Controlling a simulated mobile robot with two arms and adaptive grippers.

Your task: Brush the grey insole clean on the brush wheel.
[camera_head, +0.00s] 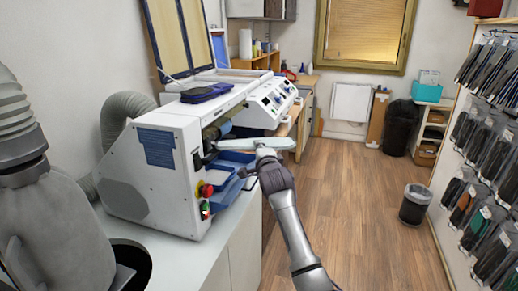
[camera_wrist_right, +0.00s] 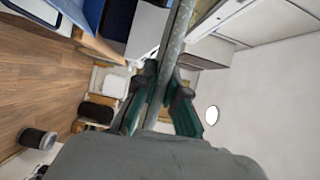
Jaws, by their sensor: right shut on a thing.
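The grey insole (camera_head: 240,145) is a long, thin, pale grey piece held roughly level in front of the white machine (camera_head: 160,195). My right gripper (camera_head: 268,160) is shut on its middle part. In the right wrist view the insole (camera_wrist_right: 178,35) shows edge-on between the two green-lined fingers (camera_wrist_right: 162,80). The brush wheel (camera_head: 218,130) seems to be the dark, blue-grey roller in the machine's opening. The insole's left end is close to it, but I cannot tell whether they touch. My left gripper is out of the picture.
Blue trays (camera_head: 232,170) sit below the roller, beside red and green buttons (camera_head: 206,190). A second white machine (camera_head: 270,105) stands behind. A grey bin (camera_head: 415,203) stands on the open wooden floor (camera_head: 345,210). Packaged goods hang on the right wall.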

